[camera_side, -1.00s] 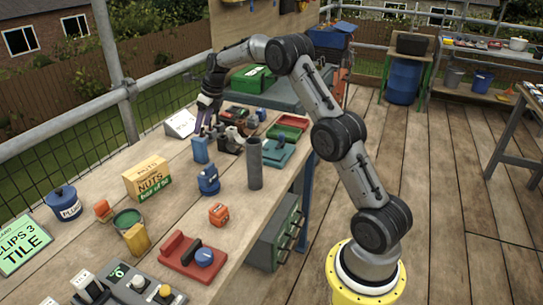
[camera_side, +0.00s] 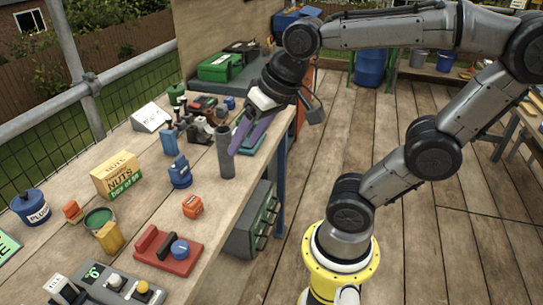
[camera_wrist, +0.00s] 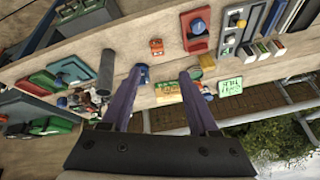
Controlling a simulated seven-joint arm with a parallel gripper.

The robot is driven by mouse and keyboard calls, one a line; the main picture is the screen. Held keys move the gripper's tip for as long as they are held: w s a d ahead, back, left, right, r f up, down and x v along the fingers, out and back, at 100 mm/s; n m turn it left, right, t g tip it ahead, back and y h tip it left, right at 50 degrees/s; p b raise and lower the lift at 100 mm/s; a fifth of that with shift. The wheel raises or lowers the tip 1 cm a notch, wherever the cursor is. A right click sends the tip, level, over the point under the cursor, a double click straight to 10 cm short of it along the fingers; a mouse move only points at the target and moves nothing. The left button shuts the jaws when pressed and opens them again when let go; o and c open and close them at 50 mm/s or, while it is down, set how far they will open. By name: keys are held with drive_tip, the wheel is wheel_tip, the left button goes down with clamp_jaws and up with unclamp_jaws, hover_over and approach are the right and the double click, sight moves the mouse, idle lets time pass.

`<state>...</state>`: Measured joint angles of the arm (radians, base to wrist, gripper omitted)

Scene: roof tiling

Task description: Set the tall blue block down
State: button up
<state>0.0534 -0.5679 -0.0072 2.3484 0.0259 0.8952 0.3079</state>
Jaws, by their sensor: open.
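The tall blue block (camera_side: 169,141) stands upright on the wooden bench in the side view, left of the grey tube and near the dark clutter of tools. Nothing grips it. My gripper (camera_side: 238,146) has long purple fingers and is to the right of the block, by the grey tube (camera_side: 225,155); I cannot tell whether they touch. In the wrist view my gripper (camera_wrist: 162,72) has its fingers wide apart with nothing held between them. I cannot make out the tall blue block in the wrist view.
The bench's right edge is close to the tube.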

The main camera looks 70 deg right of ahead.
drive_tip(key=s+f+n, duration=0.2)
drive_tip(key=s, duration=0.1)
drive_tip(key=s+n, duration=0.2)
drive_tip(key=shift+a+f, duration=0.35)
drive_tip(key=shift+f, duration=0.05)
